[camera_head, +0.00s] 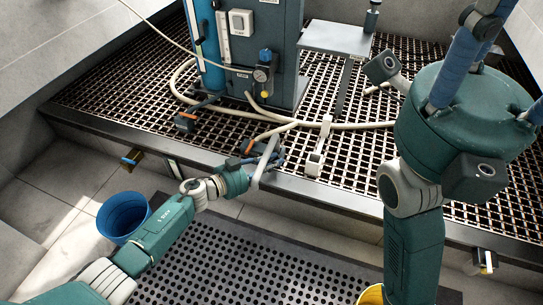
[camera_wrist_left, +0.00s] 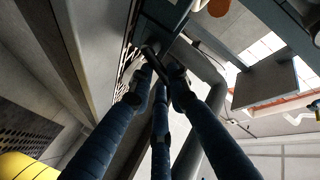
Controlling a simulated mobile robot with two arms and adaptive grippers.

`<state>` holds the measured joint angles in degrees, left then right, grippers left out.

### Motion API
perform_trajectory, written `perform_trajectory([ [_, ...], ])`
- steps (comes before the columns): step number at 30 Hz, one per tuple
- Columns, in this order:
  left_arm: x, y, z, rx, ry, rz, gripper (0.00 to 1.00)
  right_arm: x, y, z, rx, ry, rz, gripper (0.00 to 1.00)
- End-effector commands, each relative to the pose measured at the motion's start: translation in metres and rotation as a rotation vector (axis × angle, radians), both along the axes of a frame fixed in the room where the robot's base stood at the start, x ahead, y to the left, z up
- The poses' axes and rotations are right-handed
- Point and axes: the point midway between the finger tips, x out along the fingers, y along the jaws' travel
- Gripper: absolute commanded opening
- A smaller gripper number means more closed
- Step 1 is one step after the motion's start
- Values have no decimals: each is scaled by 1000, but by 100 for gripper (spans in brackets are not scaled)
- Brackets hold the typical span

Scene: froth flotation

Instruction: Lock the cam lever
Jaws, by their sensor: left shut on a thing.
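My left gripper (camera_head: 271,153) is at the front edge of the grating, by a hose end with a small orange part (camera_head: 249,147). In the left wrist view its dark blue fingers (camera_wrist_left: 157,75) close together on a dark, narrow bar (camera_wrist_left: 152,60), which looks like the cam lever. The fingers hide most of it, and its angle is hard to tell. A pale grey pipe (camera_head: 266,160) passes right beside the fingers. My right gripper (camera_head: 486,22) is large at the upper right, with blue fingers partly out of frame and nothing seen in them.
A teal machine (camera_head: 266,40) with a gauge and a blue column stands on the grating behind. Cream hoses (camera_head: 345,125) lie across the grating. A pale bracket (camera_head: 318,150) stands right of my left gripper. A blue bucket (camera_head: 124,216) is on the floor at left.

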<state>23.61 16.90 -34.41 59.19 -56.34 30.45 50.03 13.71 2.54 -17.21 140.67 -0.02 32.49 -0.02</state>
Motion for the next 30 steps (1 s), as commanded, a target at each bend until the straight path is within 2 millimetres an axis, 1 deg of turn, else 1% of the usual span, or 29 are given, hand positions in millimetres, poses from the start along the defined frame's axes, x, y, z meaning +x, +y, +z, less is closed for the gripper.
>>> perform_trajectory([
  [8, 1, 1, 0, 1, -2, 1, 0, 0, 0, 0, 0, 1, 0, 40],
  [9, 1, 1, 0, 1, -2, 1, 25, 1, 0, 1, -2, 2, 0, 40],
  [11, 1, 1, 0, 1, -2, 1, 36, 0, 0, 2, -1, 1, 0, 40],
  [19, 0, 1, 0, 0, -1, 1, 36, -1, 0, 2, 0, -2, 0, 40],
  [22, -3, 5, 0, 1, -1, 1, 36, -1, 0, 0, 1, -2, 0, 40],
  [26, -14, 19, 3, 4, 0, 0, 36, -1, 0, 0, 0, -2, 0, 40],
  [30, -34, 42, 9, 6, 0, -1, 36, -1, 0, 0, -1, -1, 0, 40],
])
